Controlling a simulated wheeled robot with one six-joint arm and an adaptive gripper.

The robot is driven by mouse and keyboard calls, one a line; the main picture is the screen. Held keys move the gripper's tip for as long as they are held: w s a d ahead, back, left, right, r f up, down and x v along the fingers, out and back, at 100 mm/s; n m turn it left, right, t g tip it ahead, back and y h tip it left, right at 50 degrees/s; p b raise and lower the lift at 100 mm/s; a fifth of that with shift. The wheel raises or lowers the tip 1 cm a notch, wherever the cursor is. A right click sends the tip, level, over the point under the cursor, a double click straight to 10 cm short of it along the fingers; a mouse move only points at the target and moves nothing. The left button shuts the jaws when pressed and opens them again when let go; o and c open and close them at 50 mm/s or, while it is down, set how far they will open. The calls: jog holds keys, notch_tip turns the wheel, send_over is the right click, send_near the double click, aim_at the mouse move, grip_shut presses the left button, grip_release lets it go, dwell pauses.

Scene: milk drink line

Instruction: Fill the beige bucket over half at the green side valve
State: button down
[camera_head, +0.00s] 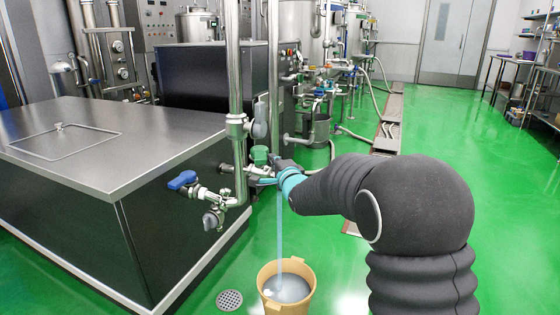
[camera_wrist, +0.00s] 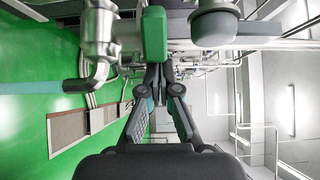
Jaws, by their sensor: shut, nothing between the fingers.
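The beige bucket (camera_head: 309,303) stands upright on the floor at the bottom of the head view. A pale stream (camera_head: 280,225) falls from the side valve into it, and whitish-grey liquid (camera_head: 287,289) lies inside below the rim. The exact level is hard to judge. The green valve handle (camera_head: 259,155) sits on the pipe above, and shows at top centre in the wrist view (camera_wrist: 154,34). My gripper (camera_head: 276,163) is shut and empty, its fingertips (camera_wrist: 159,74) close to the handle; I cannot tell whether they touch. The stream also shows in the wrist view (camera_wrist: 36,86).
A blue-handled valve (camera_head: 182,180) is left of the green one, beside a vertical steel pipe (camera_head: 233,80). A steel-topped cabinet (camera_head: 150,150) fills the left. A round floor drain (camera_head: 229,300) lies left of the bucket. Green floor to the right is open.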

aim_at(258, 160)
jog(key=shift+s+a+f+b, duration=0.1)
jog(key=shift+s+a+b, duration=0.15)
jog(key=shift+a+b, duration=0.25)
dwell(0.4)
jog(key=shift+s+a+f+b, duration=0.1)
jog(key=shift+s+a+b, duration=0.35)
jog(key=shift+a+b, duration=0.65)
jog(key=shift+s+a+b, duration=0.1)
jog(key=shift+a+b, duration=0.2)
jog(key=shift+b, duration=0.5)
jog(key=shift+s+a+r, duration=0.1)
jog(key=shift+a+r, duration=0.3)
jog(key=shift+r, duration=0.05)
jog(key=shift+d, duration=0.1)
jog(key=shift+d+b, duration=0.1)
jog(key=shift+b, duration=0.2)
